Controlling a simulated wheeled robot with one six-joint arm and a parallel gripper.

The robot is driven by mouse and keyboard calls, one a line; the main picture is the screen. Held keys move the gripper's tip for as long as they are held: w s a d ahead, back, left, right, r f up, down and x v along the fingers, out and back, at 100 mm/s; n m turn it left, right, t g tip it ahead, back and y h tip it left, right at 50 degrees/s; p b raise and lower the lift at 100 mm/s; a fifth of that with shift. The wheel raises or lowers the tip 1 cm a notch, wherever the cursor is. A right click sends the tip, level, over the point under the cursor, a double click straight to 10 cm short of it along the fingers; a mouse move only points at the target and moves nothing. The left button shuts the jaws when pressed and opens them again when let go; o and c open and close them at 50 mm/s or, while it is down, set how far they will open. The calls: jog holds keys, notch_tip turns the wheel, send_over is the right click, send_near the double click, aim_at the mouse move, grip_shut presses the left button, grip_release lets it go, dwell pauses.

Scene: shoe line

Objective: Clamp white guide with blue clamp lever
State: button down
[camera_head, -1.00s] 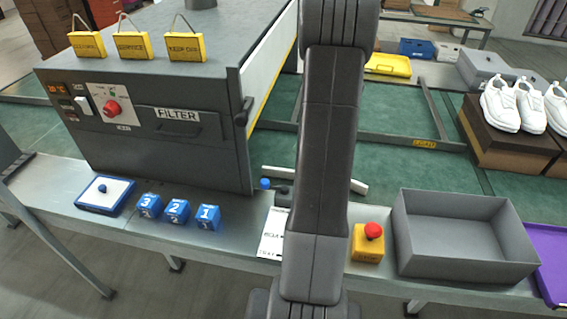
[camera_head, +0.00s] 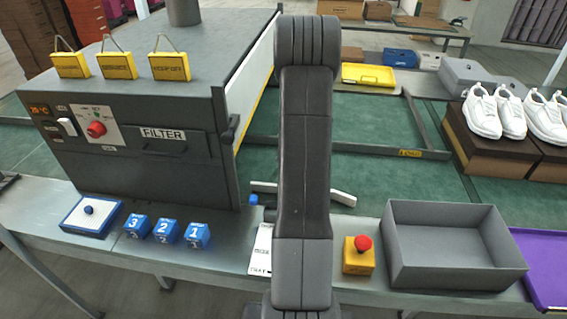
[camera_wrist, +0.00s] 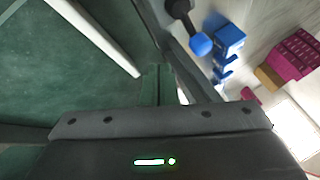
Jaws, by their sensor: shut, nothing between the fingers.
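The white guide, a slim bar, shows in the head view on both sides of my arm; its right end (camera_head: 343,198) lies at the green belt's near edge. In the wrist view the white guide (camera_wrist: 97,38) runs slanting across the upper left. The blue clamp lever knob (camera_head: 253,199) is just left of my arm, beside a dark clamp body. In the wrist view the blue knob (camera_wrist: 201,44) sits on a black lever at upper right. My gripper (camera_wrist: 160,118) is shut and empty, below both in that picture. My arm hides the guide's middle in the head view.
The grey filter machine (camera_head: 130,145) stands left. Blue numbered blocks (camera_head: 167,230), a blue-and-white button pad (camera_head: 90,215), a white label sheet (camera_head: 261,250), a yellow box with a red button (camera_head: 358,257) and an empty grey bin (camera_head: 450,275) line the front ledge.

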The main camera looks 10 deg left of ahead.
aim_at(260, 203)
jog(key=s+a+f+p, duration=0.1)
jog(key=s+a+f, duration=0.1)
jog(key=s+a, duration=0.1)
jog(key=shift+s+a+f+p, duration=0.3)
jog(key=shift+s+f+p, duration=0.05)
jog(key=shift+s, duration=0.3)
jog(key=shift+s+a+f+n+g+b, duration=0.2)
jog(key=shift+n+g+b, duration=0.55)
jog(key=shift+b, duration=0.6)
jog(key=n+b, duration=0.1)
jog(key=n+h+b, duration=0.1)
jog(key=shift+s+a+f+g+b, duration=0.1)
jog(key=shift+s+g+b, duration=0.15)
jog(key=shift+s+b, duration=0.1)
jog(key=n+h+b, duration=0.1)
jog(key=s+n+g+h+b, duration=0.1)
jog(key=n, duration=0.1)
jog(key=s+n+g+b, duration=0.1)
jog(key=n, duration=0.1)
jog(key=shift+r+n+h, duration=0.2)
jog(key=shift+n+h, duration=0.05)
jog(key=shift+h, duration=0.15)
jog(key=shift+s+d+b, duration=0.2)
jog(key=shift+s+b, duration=0.4)
jog(key=shift+b, duration=0.15)
jog(key=shift+s+d+r, duration=0.1)
jog(key=shift+s+d, duration=0.1)
jog(key=shift+s, duration=0.05)
